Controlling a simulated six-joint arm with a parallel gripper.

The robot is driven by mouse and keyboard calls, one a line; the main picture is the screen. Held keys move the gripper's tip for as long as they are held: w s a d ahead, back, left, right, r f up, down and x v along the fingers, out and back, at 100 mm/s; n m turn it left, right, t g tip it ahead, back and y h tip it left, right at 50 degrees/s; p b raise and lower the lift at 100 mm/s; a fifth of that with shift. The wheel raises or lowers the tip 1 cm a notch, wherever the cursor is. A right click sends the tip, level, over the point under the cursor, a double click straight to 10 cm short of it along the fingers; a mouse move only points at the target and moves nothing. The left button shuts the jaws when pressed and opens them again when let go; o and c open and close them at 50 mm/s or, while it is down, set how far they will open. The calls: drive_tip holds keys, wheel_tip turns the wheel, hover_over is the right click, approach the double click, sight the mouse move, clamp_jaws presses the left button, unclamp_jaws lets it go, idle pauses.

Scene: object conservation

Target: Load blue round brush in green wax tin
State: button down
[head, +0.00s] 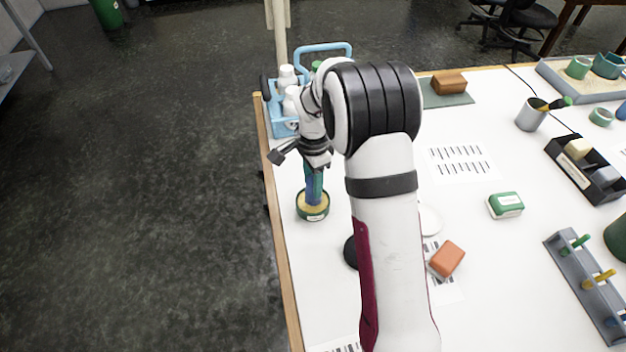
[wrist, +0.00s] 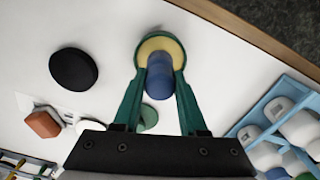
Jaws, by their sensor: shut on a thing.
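The green wax tin (head: 313,214) stands on the white table near its left edge, with yellow wax inside. It also shows at the top of the wrist view (wrist: 161,33). My gripper (head: 314,180) points down over the tin, its green fingers shut on the blue round brush (head: 313,192). In the wrist view the brush (wrist: 159,80) sits between the fingertips (wrist: 159,70), with its far end over the yellow wax. The brush looks upright in the head view. Its lower end meets the wax in the picture; I cannot tell whether it touches.
A light blue caddy with white bottles (head: 287,78) stands behind my gripper; the caddy also shows in the wrist view (wrist: 262,110). A black round thing (wrist: 73,69) and an orange block (head: 447,259) lie to the tin's right. The table's wooden edge (head: 276,215) is close on the left.

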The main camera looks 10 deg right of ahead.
drive_tip(key=shift+f, duration=0.6)
idle(1.0)
drive_tip(key=shift+r, duration=3.55)
